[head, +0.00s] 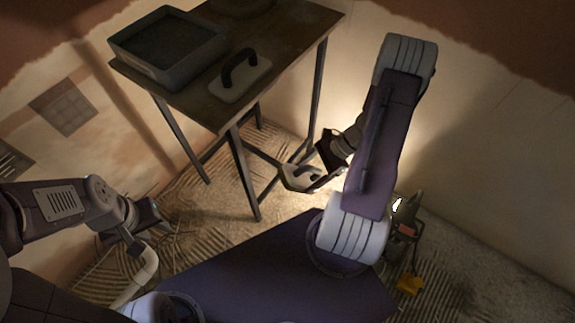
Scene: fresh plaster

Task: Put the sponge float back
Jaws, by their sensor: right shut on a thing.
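A float (240,78) with a black arched handle and a pale flat plate lies on the wooden table, beside the grey tub. My right gripper (318,178) is low, beside the table's front right legs and below its top. It is shut on a small pale thing with a dark handle, which looks like another float (297,180).
The dark wooden table (295,38) bears a grey tub (165,68) at its back left and a round dark thing (240,5) at the far edge. A lit work lamp (400,207) stands on the floor at right, with a yellow thing (410,285) near it. The table's front corner is bare.

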